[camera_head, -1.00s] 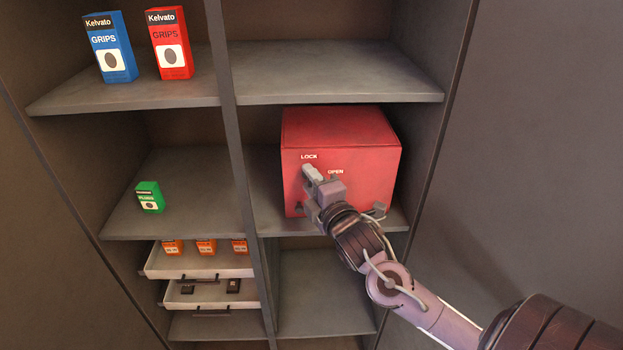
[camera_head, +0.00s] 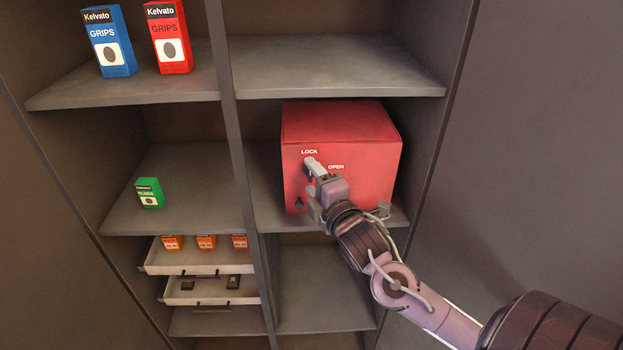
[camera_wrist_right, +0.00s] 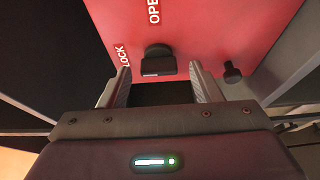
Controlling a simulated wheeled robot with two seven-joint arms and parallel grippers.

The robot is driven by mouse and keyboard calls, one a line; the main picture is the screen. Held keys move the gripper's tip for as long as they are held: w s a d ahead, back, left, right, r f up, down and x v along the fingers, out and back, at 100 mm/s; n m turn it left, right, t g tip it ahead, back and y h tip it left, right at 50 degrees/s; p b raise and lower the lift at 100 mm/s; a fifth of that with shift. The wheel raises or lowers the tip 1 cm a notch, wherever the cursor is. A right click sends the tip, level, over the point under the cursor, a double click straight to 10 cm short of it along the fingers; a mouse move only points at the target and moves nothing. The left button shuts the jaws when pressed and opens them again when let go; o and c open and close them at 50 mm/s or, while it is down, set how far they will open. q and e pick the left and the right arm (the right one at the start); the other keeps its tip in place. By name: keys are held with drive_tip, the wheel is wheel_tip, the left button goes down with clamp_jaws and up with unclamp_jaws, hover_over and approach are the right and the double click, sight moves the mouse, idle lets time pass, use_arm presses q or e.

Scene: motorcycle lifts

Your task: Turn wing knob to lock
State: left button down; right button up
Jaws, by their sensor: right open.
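A red box (camera_head: 350,155) with the words LOCK and OPEN on its front stands on the middle right shelf. In the right wrist view, the dark wing knob (camera_wrist_right: 156,59) sticks out of the red front below OPEN and to the right of LOCK. My right gripper (camera_head: 313,186) is in front of the box in the head view and hides most of the knob area. In the wrist view its fingers (camera_wrist_right: 161,84) are spread, with the knob just beyond and between the tips; contact cannot be told. My left gripper is not in view.
A smaller dark peg (camera_wrist_right: 232,72) sticks out of the box front beside the knob. A cabinet divider (camera_head: 235,130) stands left of the box. Blue (camera_head: 109,42) and red cartons (camera_head: 168,38), a green carton (camera_head: 149,193) and open drawers (camera_head: 205,268) are on the left.

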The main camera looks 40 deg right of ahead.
drive_tip(key=s+a+b, duration=0.1)
drive_tip(key=s+b, duration=0.1)
drive_tip(key=s, duration=0.4)
drive_tip(key=shift+s, duration=0.3)
